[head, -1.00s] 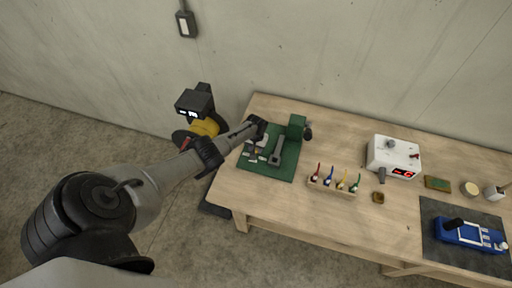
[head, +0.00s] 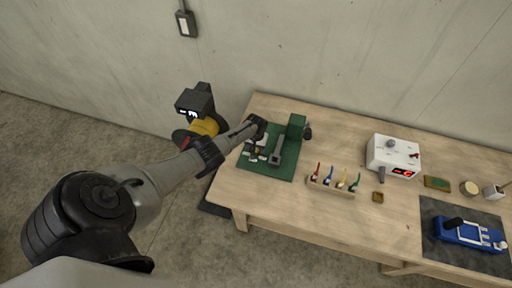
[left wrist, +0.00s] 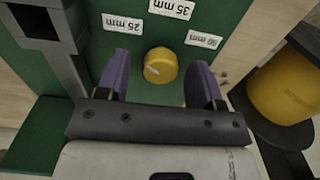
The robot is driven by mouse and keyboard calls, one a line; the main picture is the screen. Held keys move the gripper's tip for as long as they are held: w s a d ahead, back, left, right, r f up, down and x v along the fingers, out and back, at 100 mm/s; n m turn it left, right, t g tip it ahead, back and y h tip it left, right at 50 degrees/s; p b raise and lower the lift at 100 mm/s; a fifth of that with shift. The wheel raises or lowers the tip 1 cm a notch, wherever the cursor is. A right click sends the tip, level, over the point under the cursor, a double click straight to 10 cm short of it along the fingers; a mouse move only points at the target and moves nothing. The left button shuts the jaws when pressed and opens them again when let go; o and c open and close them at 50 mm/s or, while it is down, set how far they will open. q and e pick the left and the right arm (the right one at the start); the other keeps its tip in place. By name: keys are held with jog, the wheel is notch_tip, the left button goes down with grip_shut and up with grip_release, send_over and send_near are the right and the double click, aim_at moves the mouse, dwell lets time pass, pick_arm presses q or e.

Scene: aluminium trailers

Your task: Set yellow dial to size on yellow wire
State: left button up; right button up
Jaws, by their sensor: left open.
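The yellow dial (left wrist: 160,66) sits on the green panel (left wrist: 226,18) in the left wrist view, with a short white mark on its left side. Labels around it read 25 mm (left wrist: 122,23) at left, 35 mm (left wrist: 171,8) above and what looks like 50 mm (left wrist: 203,39) at right. My left gripper (head: 257,151) is open, its purple fingers on either side of the dial with gaps showing. The yellow wire (head: 343,182) stands in a small wooden rack (head: 331,188) in the head view; any size on it is too small to read. My right gripper is out of view.
Red, blue and green wires share the rack. A green fixture (head: 296,125) stands on the green base (head: 285,170) by my left gripper. A white box with a red display (head: 392,155) and a blue tool (head: 468,234) are farther right on the wooden table (head: 320,225).

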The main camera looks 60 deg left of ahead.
pick_arm(q)
notch_tip(320, 180, up, 6)
jog(key=p, duration=0.3)
jog(key=shift+f, duration=0.2)
notch_tip(320, 180, up, 8)
jog(key=shift+p, duration=0.4)
jog(key=shift+r, duration=0.1)
dwell(0.3)
